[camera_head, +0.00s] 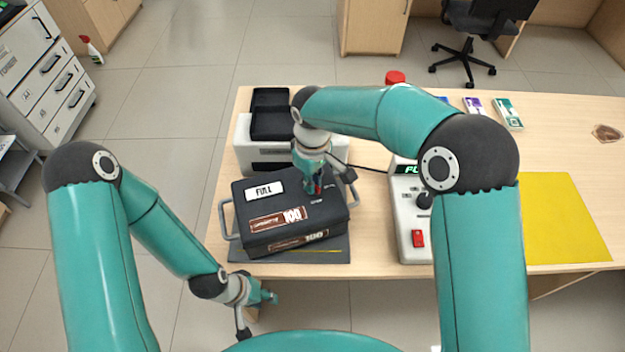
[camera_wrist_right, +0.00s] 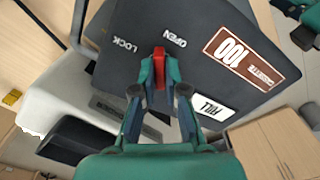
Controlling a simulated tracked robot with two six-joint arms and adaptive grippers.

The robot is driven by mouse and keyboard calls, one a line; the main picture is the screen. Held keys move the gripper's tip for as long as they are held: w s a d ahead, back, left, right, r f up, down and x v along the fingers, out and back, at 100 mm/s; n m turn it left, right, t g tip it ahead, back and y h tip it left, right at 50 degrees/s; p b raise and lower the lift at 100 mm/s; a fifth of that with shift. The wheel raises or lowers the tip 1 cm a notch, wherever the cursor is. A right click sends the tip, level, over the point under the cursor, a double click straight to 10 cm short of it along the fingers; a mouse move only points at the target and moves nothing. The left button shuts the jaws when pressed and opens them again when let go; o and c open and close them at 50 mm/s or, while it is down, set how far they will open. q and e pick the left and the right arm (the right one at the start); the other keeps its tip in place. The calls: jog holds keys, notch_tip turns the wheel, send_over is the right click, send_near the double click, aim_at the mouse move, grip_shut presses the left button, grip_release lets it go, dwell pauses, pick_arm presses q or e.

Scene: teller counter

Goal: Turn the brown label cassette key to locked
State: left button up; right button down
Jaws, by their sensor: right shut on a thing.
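The dark cassette (camera_head: 270,195) with brown 100 labels (camera_head: 278,220) lies on a dark mat (camera_head: 340,250) on the counter. My right gripper (camera_head: 318,188) is over its top, shut on the red key. In the right wrist view the red key (camera_wrist_right: 159,66) stands between the two fingertips of my right gripper (camera_wrist_right: 160,72). The OPEN mark (camera_wrist_right: 174,40) is just beyond the key and the LOCK mark (camera_wrist_right: 125,45) is to its left. The fingers partly hide the key. My left gripper (camera_head: 264,297) hangs off the counter's front edge, away from the cassette; its jaw opening is unclear.
A white machine with a black open-topped part (camera_head: 270,125) stands behind the cassette. A white device with a red button (camera_head: 418,238) is to the right. A yellow mat (camera_head: 565,220), small packs (camera_head: 507,113) and a red-topped object (camera_head: 395,77) are also on the counter.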

jog(key=n, duration=0.5)
jog(key=shift+r+n, duration=0.1)
jog(key=shift+n, duration=0.2)
jog(key=n+p, duration=0.1)
jog(key=n, duration=0.4)
jog(key=shift+n, duration=0.4)
jog(key=c, duration=1.2)
grip_release()
notch_tip(320, 180, up, 12)
jog(key=shift+f, duration=0.1)
